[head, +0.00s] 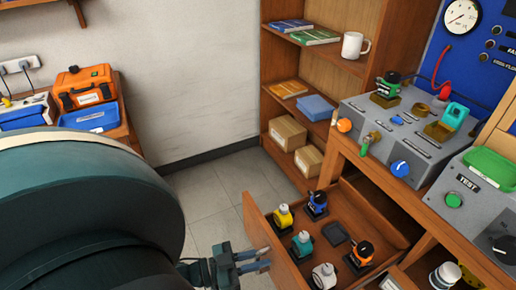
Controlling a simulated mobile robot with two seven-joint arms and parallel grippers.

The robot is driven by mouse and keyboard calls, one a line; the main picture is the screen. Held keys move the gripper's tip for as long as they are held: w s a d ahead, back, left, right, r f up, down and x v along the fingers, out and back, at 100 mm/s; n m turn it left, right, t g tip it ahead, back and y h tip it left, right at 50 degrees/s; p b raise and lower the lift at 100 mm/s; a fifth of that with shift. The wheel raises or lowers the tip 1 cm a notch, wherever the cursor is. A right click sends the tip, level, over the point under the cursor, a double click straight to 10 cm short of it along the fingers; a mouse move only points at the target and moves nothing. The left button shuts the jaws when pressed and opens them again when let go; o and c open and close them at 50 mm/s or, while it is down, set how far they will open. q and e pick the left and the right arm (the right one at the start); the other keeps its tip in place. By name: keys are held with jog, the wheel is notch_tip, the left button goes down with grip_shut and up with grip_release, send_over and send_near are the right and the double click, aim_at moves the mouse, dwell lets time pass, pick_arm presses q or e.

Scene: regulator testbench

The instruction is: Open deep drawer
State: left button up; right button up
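A wooden drawer (257,227) stands pulled out from under the bench, and its inside shows from above. Several small regulators with yellow, blue, teal, white and orange parts stand in it, along with a dark flat piece. My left gripper (269,258) is close to the outside of the drawer's front panel, low in the view. Its two fingers are apart with a gap between them, and I see nothing held. The drawer's handle is not visible, and I cannot tell whether the fingers touch the panel. My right gripper is not in view.
The bench carries a grey test panel (378,128) and a grey TEST box (462,184). A wooden shelf unit (282,62) with books, a mug and boxes stands behind. An orange case (84,88) is at the left. Tiled floor (212,190) is clear left of the drawer.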

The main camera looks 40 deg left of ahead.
pick_arm(q)
jog(key=v, duration=1.3)
jog(key=shift+b, duration=0.45)
jog(key=shift+s+a, duration=0.15)
